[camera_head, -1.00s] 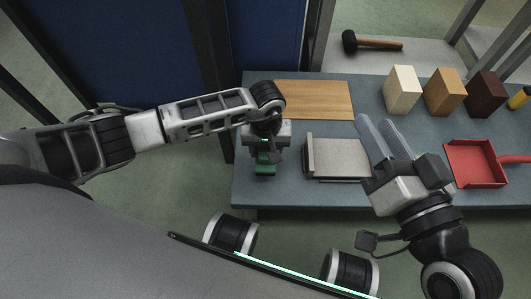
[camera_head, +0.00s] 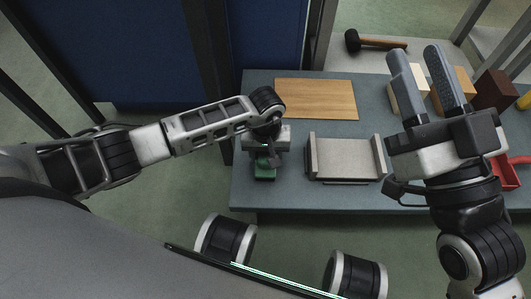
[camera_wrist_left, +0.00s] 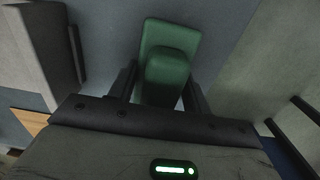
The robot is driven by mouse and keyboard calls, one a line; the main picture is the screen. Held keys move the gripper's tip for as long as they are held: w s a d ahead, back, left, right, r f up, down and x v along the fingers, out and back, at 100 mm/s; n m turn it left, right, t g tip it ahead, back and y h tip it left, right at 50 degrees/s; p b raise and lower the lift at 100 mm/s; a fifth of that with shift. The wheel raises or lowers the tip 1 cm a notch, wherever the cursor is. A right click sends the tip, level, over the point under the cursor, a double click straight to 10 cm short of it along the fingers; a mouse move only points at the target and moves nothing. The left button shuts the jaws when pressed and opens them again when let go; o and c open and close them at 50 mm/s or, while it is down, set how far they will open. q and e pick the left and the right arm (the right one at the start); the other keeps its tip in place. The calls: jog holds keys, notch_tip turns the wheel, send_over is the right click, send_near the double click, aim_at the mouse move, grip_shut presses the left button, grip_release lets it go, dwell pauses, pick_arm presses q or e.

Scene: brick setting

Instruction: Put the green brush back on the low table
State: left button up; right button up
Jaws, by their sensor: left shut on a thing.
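The green brush (camera_head: 264,172) is at the left front part of the low table (camera_head: 300,200), under my left gripper (camera_head: 266,155). In the left wrist view the green brush (camera_wrist_left: 165,62) has its raised grip between the two fingers of my left gripper (camera_wrist_left: 160,85), which is shut on it. The brush is over the grey table top, and I cannot tell if it touches it. My right gripper (camera_head: 432,75) is open and empty, its two grey fingers apart, above the right part of the table.
A grey-beige tray-like holder (camera_head: 345,158) stands right of the brush. A wooden board (camera_head: 316,98) lies behind. Several blocks, including a dark brown one (camera_head: 495,90), and a red dustpan (camera_head: 506,173) are at the right. A mallet (camera_head: 375,42) lies beyond the table.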

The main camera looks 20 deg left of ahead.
pick_arm(q)
jog(key=o, duration=0.9)
pick_arm(e)
jog(key=shift+r, duration=0.1)
pick_arm(q)
jog(key=shift+r+p, duration=0.25)
jog(key=shift+p, duration=0.1)
notch_tip(320, 180, up, 7)
jog(key=p, duration=0.3)
notch_tip(320, 180, up, 4)
jog(key=shift+f+p, duration=0.1)
jog(key=shift+p, duration=0.8)
jog(key=shift+r, duration=0.5)
pick_arm(e)
notch_tip(320, 180, down, 8)
jog(key=s+m+g+h, duration=0.2)
jog(key=m+g+h, duration=0.1)
jog(key=m+g, duration=0.1)
jog(key=shift+a+m+g, duration=0.4)
jog(key=shift+m, duration=0.1)
jog(key=shift+s+r, duration=0.1)
